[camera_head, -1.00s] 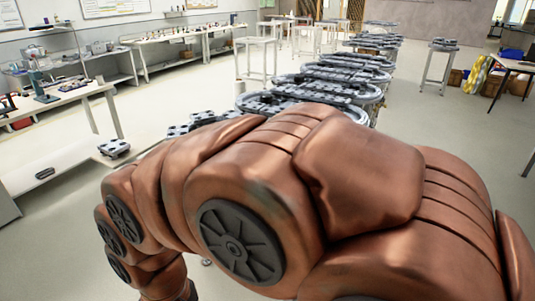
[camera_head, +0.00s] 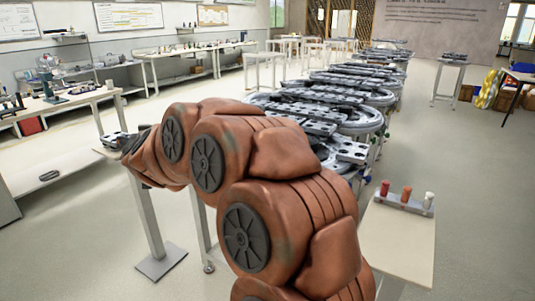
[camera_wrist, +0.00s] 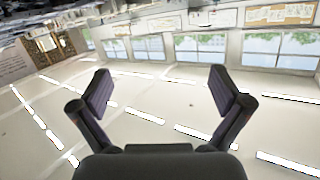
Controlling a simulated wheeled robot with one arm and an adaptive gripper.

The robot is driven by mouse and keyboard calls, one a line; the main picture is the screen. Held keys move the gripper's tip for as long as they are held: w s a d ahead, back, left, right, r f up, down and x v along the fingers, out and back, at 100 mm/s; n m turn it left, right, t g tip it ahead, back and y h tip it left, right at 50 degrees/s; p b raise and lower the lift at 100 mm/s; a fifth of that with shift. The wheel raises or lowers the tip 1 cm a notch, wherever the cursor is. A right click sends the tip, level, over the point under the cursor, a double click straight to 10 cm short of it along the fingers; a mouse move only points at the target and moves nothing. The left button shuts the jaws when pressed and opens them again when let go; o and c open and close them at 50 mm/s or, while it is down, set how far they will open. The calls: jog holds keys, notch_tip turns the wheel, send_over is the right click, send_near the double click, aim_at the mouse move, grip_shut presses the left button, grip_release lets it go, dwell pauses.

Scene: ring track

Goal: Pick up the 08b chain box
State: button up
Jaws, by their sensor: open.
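No thing in view can be told for certain as the 08b chain box. A small grey part with dark spots (camera_head: 113,140) sits on a white table at the left in the head view, close to the far end of my arm. A small dark oval thing (camera_head: 48,175) lies alone on a low white surface at the far left. My gripper (camera_wrist: 163,88) is open and empty in the wrist view, with its two dark fingers spread wide.
A long row of grey ring track sections (camera_head: 345,92) runs away through the middle. A white table (camera_head: 397,245) at the right carries a rack (camera_head: 404,200) with red, orange and white cylinders. Benches (camera_head: 195,52) line the left wall. Open floor (camera_head: 480,200) lies at the right.

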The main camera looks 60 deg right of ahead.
jog(key=s+d+f+m+g+h+b, duration=0.2)
jog(key=s+d+m+g+h, duration=0.1)
jog(key=d, duration=0.7)
jog(key=s+d+f+m+g+h+b, duration=0.2)
jog(key=s+d+g, duration=0.3)
jog(key=s+d, duration=0.3)
jog(key=s+d+f+m+g+h+b, duration=0.2)
jog(key=s+d+m+g+h+b, duration=0.1)
jog(key=d, duration=1.1)
jog(key=shift+s+d+f+m+g+h, duration=0.2)
jog(key=shift+s+m+g+h, duration=0.3)
jog(key=shift+s, duration=0.3)
jog(key=shift+s+d+f+m+g+h, duration=0.1)
jog(key=shift+s+f+m+g+h, duration=0.2)
jog(key=shift+s+h, duration=0.4)
jog(key=shift+d+r, duration=0.2)
jog(key=shift+d, duration=0.05)
jog(key=shift+c, duration=0.4)
jog(key=c, duration=1.7)
